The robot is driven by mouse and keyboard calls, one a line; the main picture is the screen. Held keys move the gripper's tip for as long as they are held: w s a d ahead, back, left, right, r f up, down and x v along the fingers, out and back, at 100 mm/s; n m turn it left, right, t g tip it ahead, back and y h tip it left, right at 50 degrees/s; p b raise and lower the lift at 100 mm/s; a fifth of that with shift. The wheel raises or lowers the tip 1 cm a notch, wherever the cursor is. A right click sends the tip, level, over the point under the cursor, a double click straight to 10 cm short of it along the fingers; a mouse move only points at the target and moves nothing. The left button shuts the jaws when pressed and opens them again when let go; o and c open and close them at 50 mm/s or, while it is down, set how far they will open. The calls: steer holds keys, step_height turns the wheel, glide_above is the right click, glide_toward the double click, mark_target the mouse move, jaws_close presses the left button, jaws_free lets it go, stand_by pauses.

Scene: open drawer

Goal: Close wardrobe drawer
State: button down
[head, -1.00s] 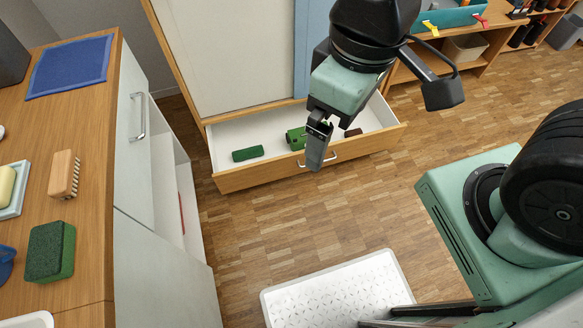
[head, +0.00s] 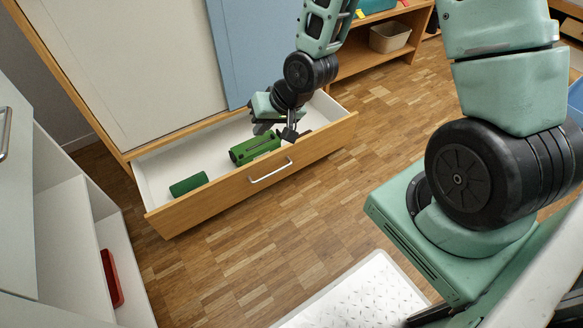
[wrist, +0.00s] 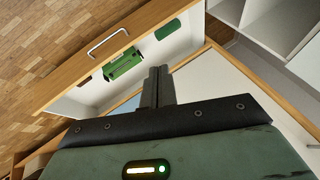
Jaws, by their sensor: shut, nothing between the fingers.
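The wardrobe drawer (head: 220,202) is pulled open in the head view, with a wooden front, a metal bar handle (head: 270,171) and a white inside. It also shows in the wrist view (wrist: 148,24), with its handle (wrist: 107,42). My gripper (head: 291,134) is over the right part of the drawer, close to the top edge of the front in the head view; I cannot tell whether it touches. Its fingers (wrist: 157,78) are together and empty in the wrist view. The wardrobe (head: 130,60) stands behind, with pale and blue panels.
Inside the drawer lie a green cylinder (head: 188,184) and a larger green object (head: 255,148). A pale cabinet (head: 70,235) with open shelves stands at the left, a red item (head: 111,277) in it. A white tray (head: 355,295) lies on the floor. Wooden floor before the drawer is clear.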

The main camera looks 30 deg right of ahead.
steer(key=w+d+f+m+t+b, duration=0.1)
steer(key=d+f+m+t+b, duration=0.2)
steer(key=f, duration=0.4)
steer(key=w+d+f+m+b, duration=0.1)
steer(key=d+f+m+b, duration=0.1)
steer(key=d+f+b, duration=0.35)
steer(key=w+d+f+m+t+b, duration=0.1)
steer(key=w+f+m+t+b, duration=0.2)
steer(key=f, duration=0.7)
steer(key=m+t+h+b, duration=0.35)
steer(key=m+b, duration=0.45)
steer(key=b, duration=0.3)
glide_toward(287, 149)
steer(key=b+x, duration=0.2)
steer(key=b, duration=0.1)
steer(key=b+x, duration=0.3)
steer(key=shift+w+f, duration=0.15)
steer(key=shift+f, duration=0.3)
steer(key=shift+w+r+b, duration=0.15)
steer(key=shift+w+b, duration=0.3)
steer(key=shift+w, duration=0.15)
